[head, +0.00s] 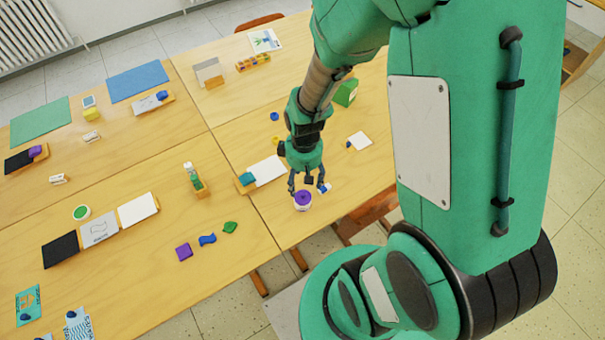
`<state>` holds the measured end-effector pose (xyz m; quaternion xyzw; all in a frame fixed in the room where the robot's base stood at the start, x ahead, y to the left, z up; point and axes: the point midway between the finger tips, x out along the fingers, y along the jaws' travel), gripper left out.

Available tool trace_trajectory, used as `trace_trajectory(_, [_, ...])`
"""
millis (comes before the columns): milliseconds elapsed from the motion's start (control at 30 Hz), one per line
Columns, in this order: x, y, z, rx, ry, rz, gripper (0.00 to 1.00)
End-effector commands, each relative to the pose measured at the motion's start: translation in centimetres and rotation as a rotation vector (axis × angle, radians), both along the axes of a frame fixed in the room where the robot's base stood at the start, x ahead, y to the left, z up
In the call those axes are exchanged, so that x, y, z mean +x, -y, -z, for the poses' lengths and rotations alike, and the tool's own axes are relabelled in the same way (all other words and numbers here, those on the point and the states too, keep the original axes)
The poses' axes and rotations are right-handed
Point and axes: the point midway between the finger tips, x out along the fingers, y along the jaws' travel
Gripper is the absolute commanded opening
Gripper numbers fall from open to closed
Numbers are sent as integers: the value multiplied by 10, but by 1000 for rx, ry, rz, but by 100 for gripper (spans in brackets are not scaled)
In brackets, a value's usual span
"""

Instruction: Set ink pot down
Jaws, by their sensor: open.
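A small white pot with a purple top (303,201), which looks like the ink pot, stands upright near the front edge of the wooden table (270,220). My gripper (308,188) points down just behind and above the pot, its fingers spread open. The pot appears to be clear of the fingers, though I cannot tell the exact gap from this angle. A small blue and white item (324,187) lies by the right finger, partly hidden by it.
A green box (346,92) stands farther back. Purple, blue and green pieces (207,240) lie at left. A chair (366,214) sits below the table edge.

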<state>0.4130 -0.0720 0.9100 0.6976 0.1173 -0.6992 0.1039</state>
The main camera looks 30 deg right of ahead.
Motion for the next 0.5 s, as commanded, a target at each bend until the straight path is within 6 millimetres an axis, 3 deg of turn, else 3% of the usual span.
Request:
trace_trajectory(167, [4, -2, -15, -3, 19, 9, 65])
trace_trajectory(267, [9, -5, -35, -8, 42, 21, 65])
trace_trajectory(500, [18, -18, -115, -17, 138, 76, 65])
